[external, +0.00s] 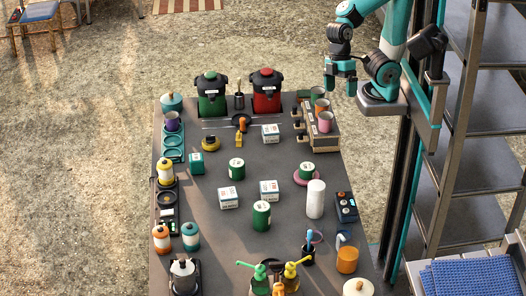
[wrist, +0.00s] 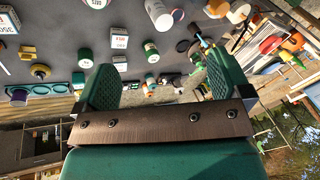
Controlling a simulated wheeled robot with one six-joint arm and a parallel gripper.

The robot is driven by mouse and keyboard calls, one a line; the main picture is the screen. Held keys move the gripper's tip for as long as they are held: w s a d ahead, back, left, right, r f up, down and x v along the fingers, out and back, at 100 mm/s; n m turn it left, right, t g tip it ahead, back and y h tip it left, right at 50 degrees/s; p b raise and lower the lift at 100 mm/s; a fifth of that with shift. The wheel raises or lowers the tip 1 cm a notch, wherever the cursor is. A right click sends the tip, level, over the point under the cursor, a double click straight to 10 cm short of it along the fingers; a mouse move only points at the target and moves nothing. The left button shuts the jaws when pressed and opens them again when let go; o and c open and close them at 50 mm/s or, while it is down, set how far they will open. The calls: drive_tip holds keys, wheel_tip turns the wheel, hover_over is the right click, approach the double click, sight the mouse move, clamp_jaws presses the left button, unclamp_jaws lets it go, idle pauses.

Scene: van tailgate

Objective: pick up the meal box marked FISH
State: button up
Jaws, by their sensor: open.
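Three white boxes with small printed labels stand on the dark table in the external view: one towards the back (external: 270,134), one left of centre (external: 228,197) and one near the centre (external: 269,190). The print is too small to read, so I cannot tell which is marked FISH. White boxes also show near the top of the wrist view (wrist: 119,38), their lettering unclear. My gripper (external: 340,84) hangs above and beyond the table's back right corner, well apart from the boxes. In the wrist view its green fingers (wrist: 161,75) are wide apart with nothing held between them.
Green cans (external: 262,216) stand near the boxes, and a white cylinder (external: 316,198) is to their right. A rack with cups (external: 322,135) lies along the right edge. Green (external: 211,98) and red (external: 267,97) pots stand at the back. Steps (external: 485,130) rise at right.

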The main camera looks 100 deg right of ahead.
drive_tip(key=w+d+f+m+b, duration=0.3)
drive_tip(key=w+d+f+m, duration=0.3)
drive_tip(key=w, duration=0.3)
drive_tip(key=m+h+b, duration=0.2)
drive_tip(key=m+b, duration=0.3)
drive_tip(key=m, duration=1.2)
hover_over(271, 129)
drive_tip(key=d, duration=0.3)
wheel_tip(271, 129, down, 14)
drive_tip(key=shift+m, duration=0.3)
drive_tip(key=f, duration=0.3)
drive_tip(key=a+f, duration=0.1)
drive_tip(key=f, duration=0.3)
drive_tip(key=a+f+p, duration=0.1)
drive_tip(key=f, duration=0.2)
drive_tip(key=shift+f, duration=0.3)
drive_tip(key=shift+a+f+p, duration=0.2)
drive_tip(key=shift+f+p, duration=0.05)
drive_tip(key=shift+f, duration=0.75)
drive_tip(key=shift+a+f+p, duration=0.15)
drive_tip(key=shift+f+p, duration=0.15)
drive_tip(key=shift+f, duration=0.75)
drive_tip(key=shift+a+f+p, duration=0.2)
drive_tip(key=shift+f+p, duration=0.05)
drive_tip(key=shift+f, duration=0.75)
drive_tip(key=shift+c, duration=0.3)
drive_tip(key=c, duration=1)
